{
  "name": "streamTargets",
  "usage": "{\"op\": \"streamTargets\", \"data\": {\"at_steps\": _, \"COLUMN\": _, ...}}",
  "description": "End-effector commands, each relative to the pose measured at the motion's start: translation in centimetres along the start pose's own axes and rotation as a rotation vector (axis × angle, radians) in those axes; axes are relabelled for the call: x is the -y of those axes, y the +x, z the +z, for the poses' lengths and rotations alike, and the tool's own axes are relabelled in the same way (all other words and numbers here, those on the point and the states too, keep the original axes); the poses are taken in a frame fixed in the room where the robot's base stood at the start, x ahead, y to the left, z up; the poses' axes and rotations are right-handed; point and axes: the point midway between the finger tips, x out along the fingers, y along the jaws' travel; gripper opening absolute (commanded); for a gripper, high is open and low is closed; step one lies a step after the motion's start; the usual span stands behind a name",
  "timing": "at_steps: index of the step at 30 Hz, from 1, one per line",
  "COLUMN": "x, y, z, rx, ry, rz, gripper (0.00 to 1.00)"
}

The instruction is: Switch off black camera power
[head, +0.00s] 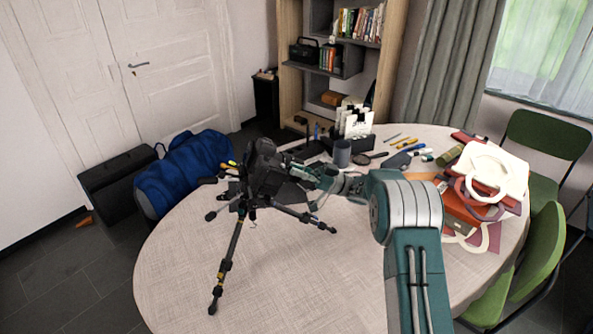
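The black camera (266,172) is mounted on a black tripod (232,252) with yellow bands, whose legs spread over the left part of the round table (290,285). My arm reaches in from the lower right and extends left toward the camera. My gripper (308,178) is at the camera's right side, very close to it. I cannot tell whether it touches the camera. The fingers are small, dark and blend with the camera, so their opening is unclear. The camera's power switch cannot be made out.
A white bag (494,168) and red items (463,207) crowd the table's right. Green chairs (545,255) stand at right. The table's front is clear.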

Motion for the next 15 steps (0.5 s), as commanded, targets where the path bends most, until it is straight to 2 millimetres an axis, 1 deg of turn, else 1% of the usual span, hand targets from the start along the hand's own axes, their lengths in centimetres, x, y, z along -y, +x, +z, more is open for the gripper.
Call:
{"op": "streamTargets", "data": {"at_steps": 11, "x": 0.0, "y": 0.1, "z": 0.0, "rx": 0.001, "ry": 0.0, "rz": -0.001, "gripper": 0.43}}
{"op": "streamTargets", "data": {"at_steps": 15, "x": 0.1, "y": 0.7, "z": -1.0, "rx": 0.002, "ry": -0.001, "rz": -0.002, "gripper": 0.43}}
